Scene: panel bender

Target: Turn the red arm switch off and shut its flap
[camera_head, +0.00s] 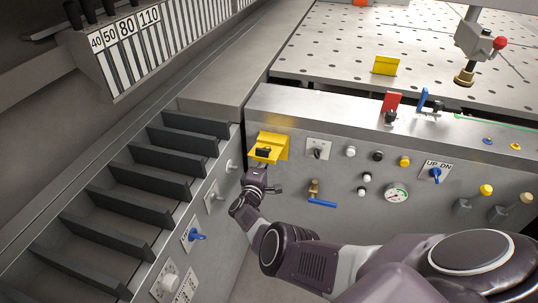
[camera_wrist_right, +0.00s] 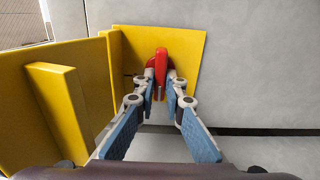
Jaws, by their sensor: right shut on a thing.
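The red arm switch (camera_wrist_right: 161,57) stands out from a yellow backing plate (camera_wrist_right: 188,48) in the right wrist view. Its yellow flap (camera_wrist_right: 70,97) is open, standing out from the plate on the left of that view. My right gripper (camera_wrist_right: 161,77) is shut on the red switch, with a fingertip on each side of it. In the head view the yellow switch housing (camera_head: 281,147) is on the front panel, and my right gripper (camera_head: 262,155) reaches into it and hides the red switch. My left gripper is not in view.
The front panel holds a toggle switch (camera_head: 318,149), a blue-handled valve (camera_head: 321,203) and a gauge (camera_head: 396,194) to the right of the housing. Dark slotted racks (camera_head: 150,190) lie to the left. A red plate (camera_head: 390,102) stands on the ledge above.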

